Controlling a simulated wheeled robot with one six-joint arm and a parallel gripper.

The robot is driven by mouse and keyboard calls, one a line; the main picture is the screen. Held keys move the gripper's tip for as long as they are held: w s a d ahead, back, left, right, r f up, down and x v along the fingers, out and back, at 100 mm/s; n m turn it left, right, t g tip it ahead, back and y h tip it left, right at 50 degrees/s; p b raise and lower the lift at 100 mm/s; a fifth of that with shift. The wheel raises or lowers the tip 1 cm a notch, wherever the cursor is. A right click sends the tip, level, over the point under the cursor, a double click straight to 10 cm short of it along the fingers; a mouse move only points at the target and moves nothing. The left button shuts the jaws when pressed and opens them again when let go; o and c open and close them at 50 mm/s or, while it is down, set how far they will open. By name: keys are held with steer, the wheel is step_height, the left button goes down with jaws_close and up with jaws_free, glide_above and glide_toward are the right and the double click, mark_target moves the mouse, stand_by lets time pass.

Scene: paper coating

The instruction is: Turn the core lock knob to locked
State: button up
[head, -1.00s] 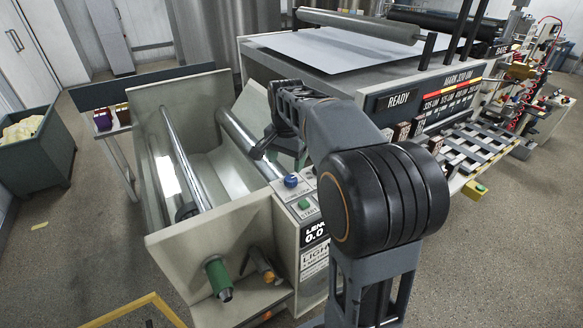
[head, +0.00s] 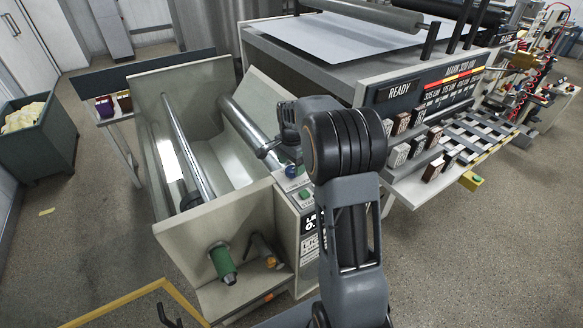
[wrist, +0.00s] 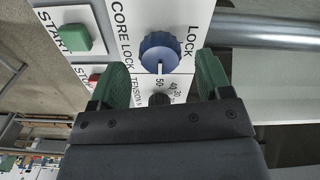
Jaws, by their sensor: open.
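The blue core lock knob (wrist: 160,52) sits on a white panel in the wrist view, between the words CORE LOCK and LOCK. Its white mark points down in that picture, toward the TENSION dial (wrist: 160,98). The knob also shows in the head view (head: 291,171), just right of my gripper's fingers. My gripper (wrist: 163,63) is open, with one green finger to each side of the knob's lower part in the wrist view. I see gaps between fingers and knob and cannot tell the depth. In the head view my gripper (head: 268,152) is partly hidden by my arm.
A green START button (wrist: 76,38) and a red button (wrist: 95,79) lie left of the knob in the wrist view. A metal roller (wrist: 265,33) runs at the right. In the head view, a pale side plate (head: 215,225) stands left of the panel.

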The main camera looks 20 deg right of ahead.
steer(key=shift+f, duration=1.25)
steer(key=shift+c, duration=0.3)
steer(key=c, duration=0.9)
steer(key=shift+o, duration=0.2)
